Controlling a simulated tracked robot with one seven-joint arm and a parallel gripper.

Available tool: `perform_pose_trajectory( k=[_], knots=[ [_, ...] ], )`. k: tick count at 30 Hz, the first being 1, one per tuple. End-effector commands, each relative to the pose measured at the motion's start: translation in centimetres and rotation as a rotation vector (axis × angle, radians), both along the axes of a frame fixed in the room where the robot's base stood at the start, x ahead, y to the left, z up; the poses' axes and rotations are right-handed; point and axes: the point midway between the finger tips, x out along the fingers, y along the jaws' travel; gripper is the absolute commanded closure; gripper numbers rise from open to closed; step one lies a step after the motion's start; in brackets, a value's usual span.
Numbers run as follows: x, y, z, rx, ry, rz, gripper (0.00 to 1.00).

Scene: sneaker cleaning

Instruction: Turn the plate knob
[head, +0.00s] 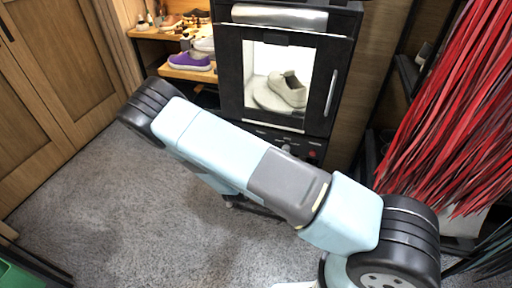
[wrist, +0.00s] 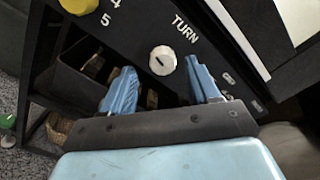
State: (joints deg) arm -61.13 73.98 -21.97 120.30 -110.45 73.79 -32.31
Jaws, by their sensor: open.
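The plate knob (wrist: 162,60) is a round white dial with a dark slot, next to the word TURN on a black panel in the wrist view. My gripper (wrist: 160,72) is open, with one blue finger to the left of the knob and one to the right. The knob appears between the fingertips, and I cannot tell whether either finger touches it. In the head view a pale knob (head: 286,147) shows on the panel under the cabinet window. A light sneaker (head: 287,90) rests on a round plate (head: 268,98) inside. My gripper is hidden in the head view.
A yellow knob (wrist: 79,4) sits at the wrist view's upper left. A red button (head: 312,155) is at the panel's right end. Red hanging strips (head: 450,100) stand at the right. A shelf with a purple shoe (head: 189,61) is at the left. Grey carpet is open at left.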

Motion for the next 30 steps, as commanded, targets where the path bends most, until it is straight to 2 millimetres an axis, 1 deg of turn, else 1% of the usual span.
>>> perform_pose_trajectory(
  k=[1,3,9,15,21,30],
  knots=[
    [-1.0,0.5,0.0,0.0,0.001,0.003,0.4],
    [-2.3,0.9,0.0,-0.001,0.001,0.003,0.4],
    [-5.8,2.3,0.0,0.0,0.0,0.003,0.4],
    [-8.2,3.2,-0.1,0.001,0.001,0.003,0.4],
    [-9.1,3.5,0.0,0.0,0.0,0.002,0.4],
    [-9.2,3.6,0.0,0.001,-0.001,0.002,0.4]
  ],
)
